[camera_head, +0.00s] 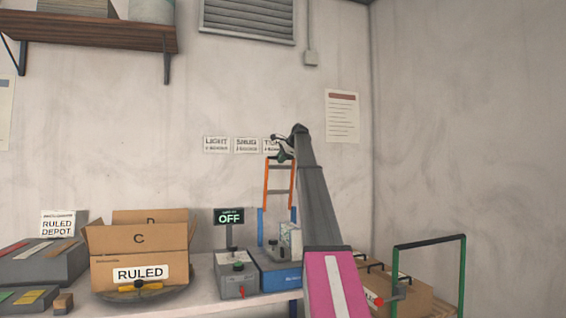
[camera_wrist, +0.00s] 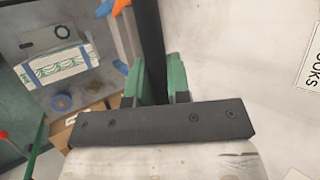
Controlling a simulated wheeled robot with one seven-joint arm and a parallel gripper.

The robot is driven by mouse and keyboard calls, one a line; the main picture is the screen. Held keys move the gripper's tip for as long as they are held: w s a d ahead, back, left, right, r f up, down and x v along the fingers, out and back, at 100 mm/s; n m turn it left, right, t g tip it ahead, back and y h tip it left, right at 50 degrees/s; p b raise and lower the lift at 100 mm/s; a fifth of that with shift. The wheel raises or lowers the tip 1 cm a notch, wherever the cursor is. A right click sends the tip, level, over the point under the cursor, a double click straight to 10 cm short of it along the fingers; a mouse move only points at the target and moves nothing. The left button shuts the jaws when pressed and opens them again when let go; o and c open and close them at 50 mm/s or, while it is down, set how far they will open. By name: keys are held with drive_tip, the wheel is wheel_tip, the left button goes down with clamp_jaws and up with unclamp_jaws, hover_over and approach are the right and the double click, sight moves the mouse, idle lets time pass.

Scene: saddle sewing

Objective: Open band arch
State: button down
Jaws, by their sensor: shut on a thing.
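The band arch (camera_head: 266,185) has orange upper posts, blue lower parts and a dark top bar. It stands upright at the blue machine (camera_head: 280,276) on the bench. My gripper (camera_head: 283,156) is at the arch's top, with its green fingers (camera_wrist: 163,78) shut on the dark bar (camera_wrist: 151,35) in the wrist view. The fingers hide part of that bar. Below, the wrist view shows a banded bundle of notes (camera_wrist: 62,66) on the machine's grey top, with a blue knob (camera_wrist: 62,102) beside it.
A control box (camera_head: 235,277) with a display reading OFF (camera_head: 229,217) stands left of the machine. An open carton labelled RULED (camera_head: 140,256) stands further left. A green-posted frame with a black top (camera_head: 430,241) and cartons are at the right. The wall is close behind.

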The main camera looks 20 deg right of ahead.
drive_tip(key=shift+w+r, duration=0.1)
drive_tip(key=shift+w, duration=0.4)
drive_tip(key=c, duration=1.1)
unclamp_jaws()
drive_tip(key=shift+o, duration=0.2)
drive_tip(key=shift+s, duration=0.1)
drive_tip(key=v, duration=1.1)
